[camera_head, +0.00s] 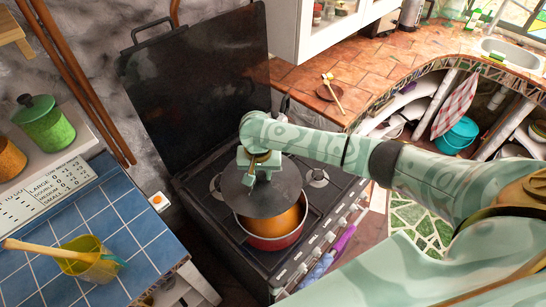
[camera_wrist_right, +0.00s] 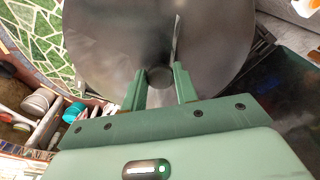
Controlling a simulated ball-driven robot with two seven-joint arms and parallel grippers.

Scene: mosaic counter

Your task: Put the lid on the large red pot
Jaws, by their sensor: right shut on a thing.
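The large red pot (camera_head: 272,241) stands on the stove, its orange inner wall showing at the right and front. The dark grey round lid (camera_head: 285,192) is over the pot, tilted and shifted toward the back left, so the opening is only partly covered. I cannot tell whether lid and rim touch. My right gripper (camera_head: 259,172) is shut on the lid's knob from above. In the right wrist view the fingers (camera_wrist_right: 160,88) close around the knob, and the lid (camera_wrist_right: 95,35) fills the upper middle. My left gripper is not in view.
The stove (camera_head: 222,252) has burners beside the pot and a raised dark cover (camera_head: 200,80) behind. A blue tiled counter (camera_head: 140,232) at left holds a yellow-green pot (camera_head: 88,268). A green jar (camera_head: 44,128) stands on a shelf. A wooden spoon (camera_head: 332,90) rests on the brown counter.

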